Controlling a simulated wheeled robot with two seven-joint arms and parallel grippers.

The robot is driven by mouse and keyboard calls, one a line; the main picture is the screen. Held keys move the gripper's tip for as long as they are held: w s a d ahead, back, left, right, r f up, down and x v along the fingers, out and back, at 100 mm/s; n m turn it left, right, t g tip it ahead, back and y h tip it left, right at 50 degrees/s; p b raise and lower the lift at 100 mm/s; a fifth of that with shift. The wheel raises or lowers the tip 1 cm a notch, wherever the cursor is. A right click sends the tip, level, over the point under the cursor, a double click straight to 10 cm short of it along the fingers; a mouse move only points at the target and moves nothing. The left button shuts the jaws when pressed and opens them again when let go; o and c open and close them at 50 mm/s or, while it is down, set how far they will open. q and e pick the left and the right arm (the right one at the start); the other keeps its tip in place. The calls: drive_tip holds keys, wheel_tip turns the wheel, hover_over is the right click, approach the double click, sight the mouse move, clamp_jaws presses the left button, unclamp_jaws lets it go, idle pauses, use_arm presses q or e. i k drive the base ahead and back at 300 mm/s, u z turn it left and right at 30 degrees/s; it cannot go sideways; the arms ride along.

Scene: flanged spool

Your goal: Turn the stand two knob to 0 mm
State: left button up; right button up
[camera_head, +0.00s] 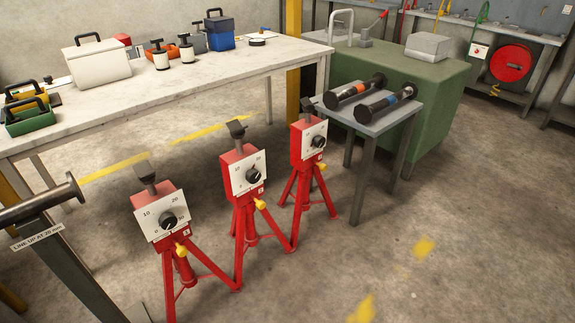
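Three red tripod stands are in a row on the concrete floor, each with a white dial plate and a dark knob. The middle one, which I take to be stand two (240,193), has its knob (252,174) near the centre of its dial plate (246,171). The pointer direction on that knob is too small to read surely. The nearest stand (165,205) has its knob (168,220) on a plate with numbers including 10 and 20. The farthest stand (301,145) has its own knob (318,141). Neither of my grippers is in view.
A flanged pipe end (45,200) with a "LINE UP AT 20 mm" label (38,238) is at left. A long workbench (200,85) stands behind. A small grey table (372,124) bears two dark flanged spools. Floor at front right is clear.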

sight(253, 176)
drive_tip(key=u, duration=0.5)
drive_tip(key=i, duration=0.95)
drive_tip(key=u, duration=0.9)
